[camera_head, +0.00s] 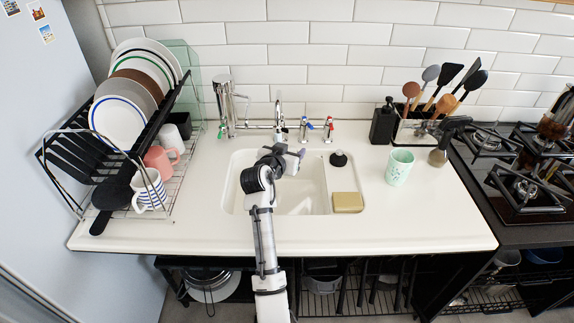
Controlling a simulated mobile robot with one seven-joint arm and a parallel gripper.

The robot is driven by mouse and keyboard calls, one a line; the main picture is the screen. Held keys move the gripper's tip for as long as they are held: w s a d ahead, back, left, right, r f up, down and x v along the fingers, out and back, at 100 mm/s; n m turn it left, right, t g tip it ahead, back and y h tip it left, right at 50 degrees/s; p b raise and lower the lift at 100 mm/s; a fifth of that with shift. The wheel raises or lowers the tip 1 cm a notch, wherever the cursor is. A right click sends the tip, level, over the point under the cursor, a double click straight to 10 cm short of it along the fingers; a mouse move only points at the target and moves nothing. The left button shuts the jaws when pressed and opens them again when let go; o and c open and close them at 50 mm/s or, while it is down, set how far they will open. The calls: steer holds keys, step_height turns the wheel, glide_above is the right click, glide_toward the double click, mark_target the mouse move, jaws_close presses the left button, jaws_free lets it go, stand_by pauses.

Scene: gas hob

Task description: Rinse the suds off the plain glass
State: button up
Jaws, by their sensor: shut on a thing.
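My gripper (292,157) is over the back of the white sink (237,185), just in front of and below the tap spout (279,115). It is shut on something. A small grey-purple part shows at its right side, but I cannot tell whether that is the held thing or a fingertip. My arm and wrist hide most of the grip. I cannot clearly make out the plain glass or any suds. A mint-green tumbler with a speckled pattern (399,168) stands upright on the counter, right of the sink. I cannot see running water.
Tap handles (328,130) stand behind the sink. A sponge (347,202) and a dark stopper (338,158) lie at its right. A dish rack (160,205) fills the left. The front-right counter is clear.

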steer(key=s+d+p, duration=0.2)
steer(key=s+d, duration=0.1)
steer(key=s, duration=0.4)
steer(key=shift+s, duration=0.2)
stand_by(0.4)
steer(key=shift+r, duration=0.1)
stand_by(1.1)
steer(key=s+d+r+p, duration=0.1)
steer(key=s+r+p, duration=0.3)
steer(key=shift+s+d, duration=0.35)
steer(key=shift+d, duration=0.05)
steer(key=shift+f, duration=0.1)
stand_by(0.7)
